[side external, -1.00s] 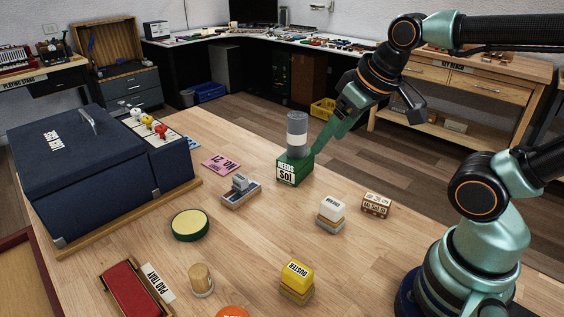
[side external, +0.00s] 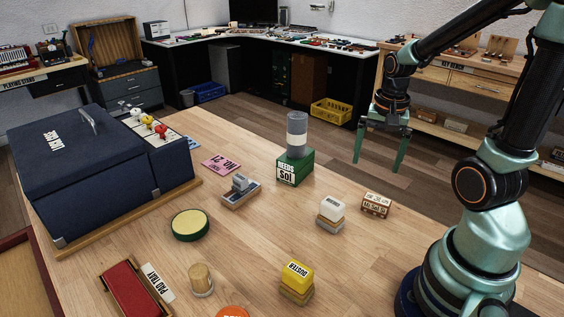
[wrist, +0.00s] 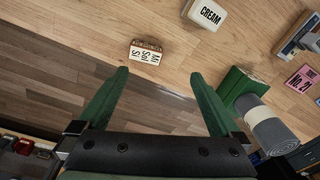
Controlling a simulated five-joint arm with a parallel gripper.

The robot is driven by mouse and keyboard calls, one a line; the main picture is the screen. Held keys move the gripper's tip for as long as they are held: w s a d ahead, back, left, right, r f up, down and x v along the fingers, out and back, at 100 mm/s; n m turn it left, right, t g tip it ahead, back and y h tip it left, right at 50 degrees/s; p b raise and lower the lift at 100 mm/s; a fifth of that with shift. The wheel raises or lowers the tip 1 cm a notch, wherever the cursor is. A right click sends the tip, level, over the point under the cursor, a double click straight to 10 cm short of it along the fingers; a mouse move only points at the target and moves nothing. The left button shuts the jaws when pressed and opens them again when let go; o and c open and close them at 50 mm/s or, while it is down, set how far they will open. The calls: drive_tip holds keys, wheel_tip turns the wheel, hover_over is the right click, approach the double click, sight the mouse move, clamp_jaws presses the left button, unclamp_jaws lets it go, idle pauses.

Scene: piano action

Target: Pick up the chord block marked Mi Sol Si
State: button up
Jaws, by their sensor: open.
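The chord block marked Mi Sol Si (side external: 376,204) is a small wooden block with a white label, standing on the right part of the bench top near its edge. In the wrist view it (wrist: 146,51) lies ahead of the fingers, a little left of the middle between them. My gripper (side external: 379,168) is open and empty, fingers pointing down. In the side view it hangs above and behind the block, apart from it. In the wrist view the fingertips (wrist: 158,72) are spread wide, with the bench edge and the floor between them.
A green block labelled Needs Sol (side external: 294,168) bears a grey and white cylinder (side external: 297,135), close to my right finger in the wrist view. A cream block (side external: 331,210) stands left of the chord block. Bench around the chord block is clear.

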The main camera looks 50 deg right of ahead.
sight(378, 199)
drive_tip(key=f, duration=0.3)
drive_tip(key=s+d+f+m, duration=0.1)
drive_tip(key=f, duration=0.1)
drive_tip(key=d+f+m, duration=0.1)
drive_tip(key=f, duration=0.2)
drive_tip(key=shift+s+f+g, duration=0.25)
drive_tip(key=shift+f+g, duration=0.05)
drive_tip(key=shift+f, duration=0.05)
drive_tip(key=shift+d+f, duration=0.2)
drive_tip(key=shift+f, duration=1.15)
drive_tip(key=shift+d+f, duration=0.15)
drive_tip(key=shift+f, duration=1.2)
drive_tip(key=c, duration=1.1)
drive_tip(key=shift+r, duration=0.1)
